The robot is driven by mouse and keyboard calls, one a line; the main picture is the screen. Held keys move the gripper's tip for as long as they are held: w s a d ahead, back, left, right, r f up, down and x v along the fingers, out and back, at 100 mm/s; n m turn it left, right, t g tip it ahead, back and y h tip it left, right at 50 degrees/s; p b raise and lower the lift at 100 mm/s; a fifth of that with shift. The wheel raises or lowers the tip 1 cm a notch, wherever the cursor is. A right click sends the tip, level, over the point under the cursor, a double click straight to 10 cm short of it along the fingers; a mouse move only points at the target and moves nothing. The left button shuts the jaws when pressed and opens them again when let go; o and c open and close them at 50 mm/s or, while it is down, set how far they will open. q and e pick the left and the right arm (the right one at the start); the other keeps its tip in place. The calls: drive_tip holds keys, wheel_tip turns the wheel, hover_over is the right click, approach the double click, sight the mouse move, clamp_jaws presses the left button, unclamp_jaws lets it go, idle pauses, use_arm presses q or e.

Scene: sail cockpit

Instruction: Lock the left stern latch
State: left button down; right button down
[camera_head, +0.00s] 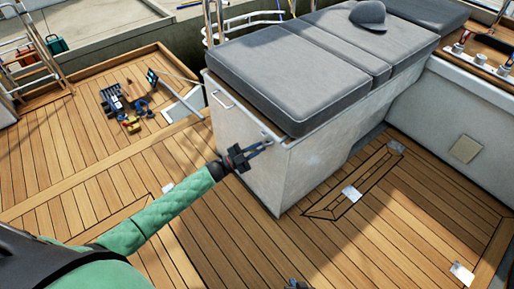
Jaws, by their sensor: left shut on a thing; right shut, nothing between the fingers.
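My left gripper (262,146) reaches in on the green-sleeved arm to the upper right corner of the white locker's end (240,140). Its fingers are shut on a small metal latch handle (270,133) just under the cushion edge, and they partly hide it. A similar metal handle (222,99) sits at the upper left of the same end, with no gripper on it. I cannot tell from this view whether either one is locked. Only a small part of my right gripper (297,285) shows at the bottom edge; it is shut and empty, above the deck.
Grey cushions (285,80) cover the locker, with a grey cap (368,14) on them. Metal plates (351,194) and a hatch are set in the teak deck (250,240). The deck in front is clear.

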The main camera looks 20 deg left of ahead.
use_arm(q)
drive_tip(key=n+t+y, duration=0.1)
drive_tip(key=n, duration=0.2)
drive_tip(key=n+t+y+p, duration=0.1)
drive_tip(key=n+t, duration=0.1)
drive_tip(key=n, duration=0.2)
drive_tip(key=shift+n+t+p, duration=0.3)
drive_tip(key=shift+n+t+y+p, duration=0.4)
drive_tip(key=shift+n+y, duration=0.2)
drive_tip(key=shift+n, duration=1.6)
